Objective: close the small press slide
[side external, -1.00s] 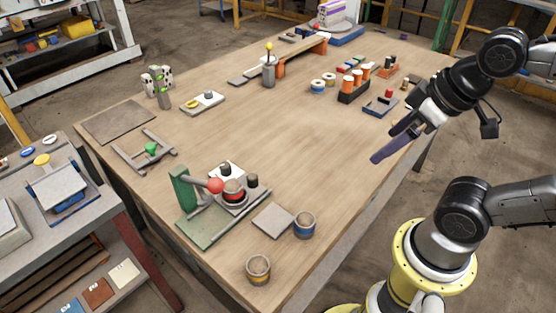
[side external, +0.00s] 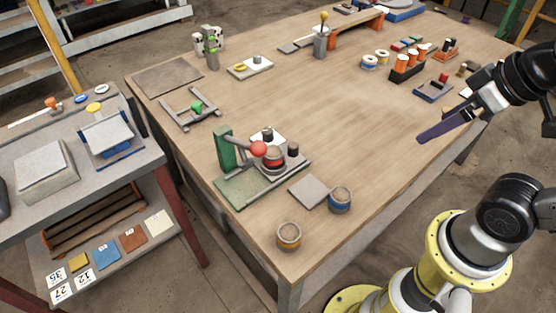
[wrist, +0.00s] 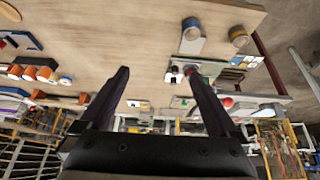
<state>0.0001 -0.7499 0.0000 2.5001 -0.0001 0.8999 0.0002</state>
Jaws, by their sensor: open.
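The small press, with a green upright and base (side external: 240,193) and a red ball handle (side external: 258,149), stands near the table's front left in the side view. A dark, red-banded round piece (side external: 273,159) sits at its middle, and grey rails run along its right side. I cannot tell how far its slide is out. My gripper (side external: 425,136) is open and empty, above the table's right edge and well apart from the press. In the wrist view, my gripper's two dark fingers (wrist: 155,72) are spread wide. The press there is small, far off and partly behind the right finger.
A grey plate (side external: 309,191), a blue-banded tin (side external: 340,199) and a yellow-banded tin (side external: 289,236) stand near the press. A grey frame with a green knob (side external: 196,106) lies behind it. Orange spools (side external: 404,65) stand at the back right. The table's middle is clear.

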